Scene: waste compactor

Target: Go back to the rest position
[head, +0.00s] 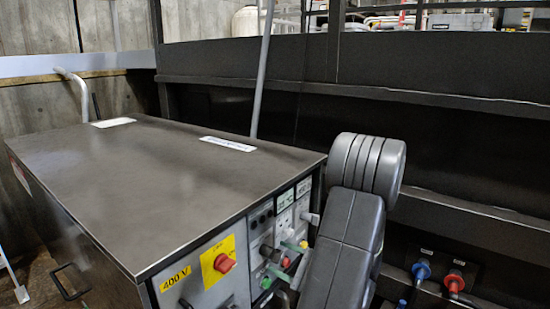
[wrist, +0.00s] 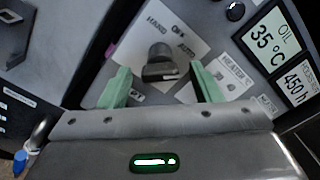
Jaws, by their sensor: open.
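In the wrist view my gripper (wrist: 160,86) is open, with its two green fingers apart and nothing held between them. A black selector knob (wrist: 160,62) on a white plate marked HAND and AUTO lies ahead, between the fingers in the picture. I cannot tell the exact gap between fingertips and knob. In the head view my grey arm reaches down at the right, and the green fingers show small beside the control panel (head: 222,292) of the dark metal cabinet (head: 165,185).
A red switch (head: 224,263) on a yellow plate sits left on the panel, beside a 400 V label (head: 175,279). An OIL display (wrist: 268,38) reads 35 °C. Blue (head: 421,271) and red (head: 455,283) connectors sit low at the right. A dark wall (head: 460,140) stands behind.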

